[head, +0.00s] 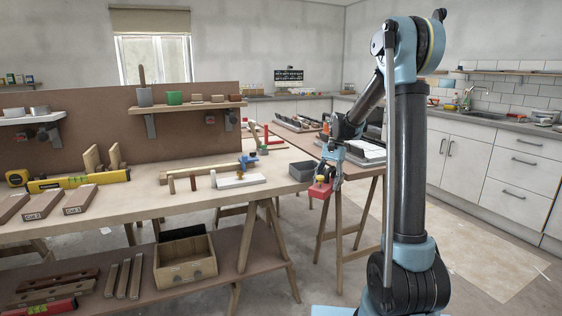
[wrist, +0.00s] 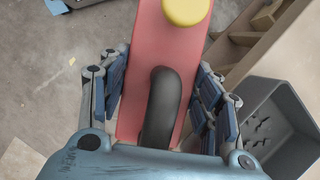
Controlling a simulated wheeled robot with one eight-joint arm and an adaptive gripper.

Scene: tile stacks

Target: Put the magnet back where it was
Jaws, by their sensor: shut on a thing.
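The magnet (head: 319,190) is a red block with a yellow knob and a black curved handle. My gripper (head: 328,178) is shut on it and holds it in the air, off the right end of the workbench. In the wrist view the red magnet body (wrist: 150,35) lies between the two blue-padded fingers of my gripper (wrist: 160,75). The yellow knob is at its far end and the black handle is nearer the wrist. Bare floor shows below it. The near end of the magnet is hidden by my wrist.
A grey bin (wrist: 262,92) with small dark pieces in it is close on the right in the wrist view. The workbench (head: 150,203) carries tools, tile stacks and a spirit level (head: 80,181). A shelf (head: 190,107) hangs on the brown backboard.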

